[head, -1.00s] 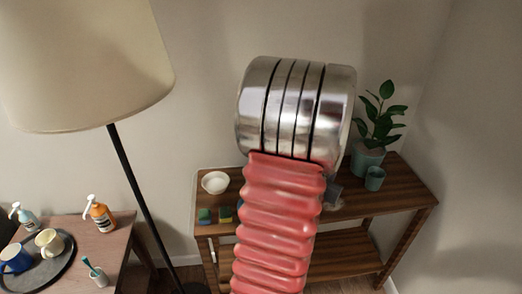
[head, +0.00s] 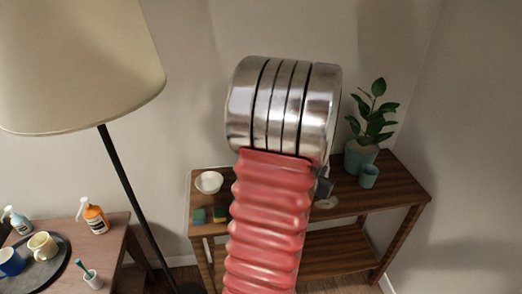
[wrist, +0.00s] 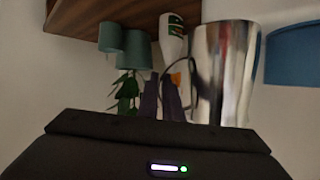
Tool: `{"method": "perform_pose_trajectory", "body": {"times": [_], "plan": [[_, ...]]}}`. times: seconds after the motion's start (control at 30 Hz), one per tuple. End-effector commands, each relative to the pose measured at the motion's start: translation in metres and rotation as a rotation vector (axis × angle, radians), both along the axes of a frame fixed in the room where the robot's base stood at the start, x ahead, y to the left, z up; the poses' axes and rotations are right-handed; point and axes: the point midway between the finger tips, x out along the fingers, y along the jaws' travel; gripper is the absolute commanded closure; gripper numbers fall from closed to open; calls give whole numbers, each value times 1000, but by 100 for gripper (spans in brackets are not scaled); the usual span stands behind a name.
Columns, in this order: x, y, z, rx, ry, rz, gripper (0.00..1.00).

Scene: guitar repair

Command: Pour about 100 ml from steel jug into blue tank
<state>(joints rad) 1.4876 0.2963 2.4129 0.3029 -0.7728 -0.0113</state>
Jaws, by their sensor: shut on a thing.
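The shiny steel jug (wrist: 225,70) fills the right middle of the wrist view, which shows the room upside down. My gripper (wrist: 163,97) has its dark fingers at the jug's handle (wrist: 192,82) and is shut on it. The jug looks roughly upright, and its inside cannot be seen. A blue thing, likely the blue tank (wrist: 293,55), is cut off by the right edge of the wrist view, beside the jug. In the head view my arm hides the gripper, the jug and the tank.
A wooden shelf table (head: 395,195) holds a potted plant (head: 370,125), a teal cup (head: 368,176), a white bowl (head: 209,182) and sponges (head: 209,215). A white bottle (wrist: 172,40) shows behind the handle. A floor lamp (head: 125,175) and a side table (head: 120,235) stand left.

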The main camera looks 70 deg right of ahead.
Motion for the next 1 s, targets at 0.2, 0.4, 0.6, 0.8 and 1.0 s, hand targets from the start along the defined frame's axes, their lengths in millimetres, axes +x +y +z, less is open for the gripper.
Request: {"method": "perform_pose_trajectory", "body": {"times": [0.2,0.4,0.6,0.8,1.0], "plan": [[-1,-1,1,-3,-3,-2,100],[2,-2,5,-1,26,-2,100],[8,-3,16,12,103,-1,100],[17,-4,28,30,209,0,100],[29,-6,43,52,343,-2,100]]}}
